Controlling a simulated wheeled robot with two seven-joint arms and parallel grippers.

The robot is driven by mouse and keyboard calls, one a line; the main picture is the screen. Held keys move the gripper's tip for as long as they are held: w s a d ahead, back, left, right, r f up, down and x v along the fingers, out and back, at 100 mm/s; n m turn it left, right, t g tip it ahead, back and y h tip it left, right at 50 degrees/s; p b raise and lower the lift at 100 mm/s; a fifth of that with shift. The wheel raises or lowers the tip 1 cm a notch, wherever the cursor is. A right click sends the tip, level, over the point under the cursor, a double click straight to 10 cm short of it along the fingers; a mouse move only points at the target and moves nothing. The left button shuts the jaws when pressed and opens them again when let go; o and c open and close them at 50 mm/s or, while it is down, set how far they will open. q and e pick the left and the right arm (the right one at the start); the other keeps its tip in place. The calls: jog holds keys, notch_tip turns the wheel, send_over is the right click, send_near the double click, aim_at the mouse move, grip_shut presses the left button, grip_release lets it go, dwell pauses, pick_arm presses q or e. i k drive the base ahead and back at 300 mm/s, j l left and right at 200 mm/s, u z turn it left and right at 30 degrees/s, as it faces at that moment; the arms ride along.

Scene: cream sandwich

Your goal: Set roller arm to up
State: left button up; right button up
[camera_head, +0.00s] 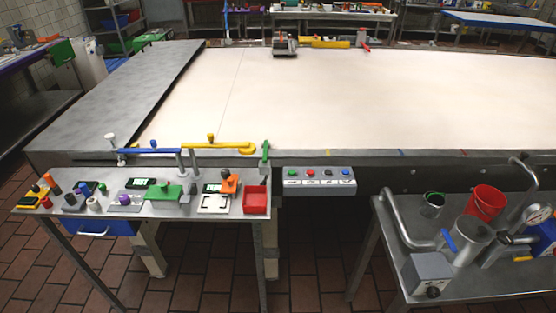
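Neither of my grippers shows in the head view. No part is labelled clearly enough for me to tell which is the roller arm. A blue bar (150,151) and a yellow bar (215,145) with a knob lie nearly level along the near edge of the large pale table. A green upright lever (265,150) stands to the right of the yellow bar. At the far edge, a grey device (285,47) sits beside a long yellow bar (325,43) that lies level, and a small red lever (365,46) stands to its right.
A steel side table (110,206) at the left holds several small coloured controls and a red bin (256,199). A button box (319,180) hangs on the large table's (330,95) front. A cart at the right holds a red bucket (486,202) and pipes. The tabletop is mostly clear.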

aim_at(266, 144)
jog(key=i+j+z, duration=0.2)
jog(key=j+z, duration=0.25)
jog(key=i+j+z, duration=0.1)
jog(key=j+z, duration=0.2)
jog(key=z, duration=0.15)
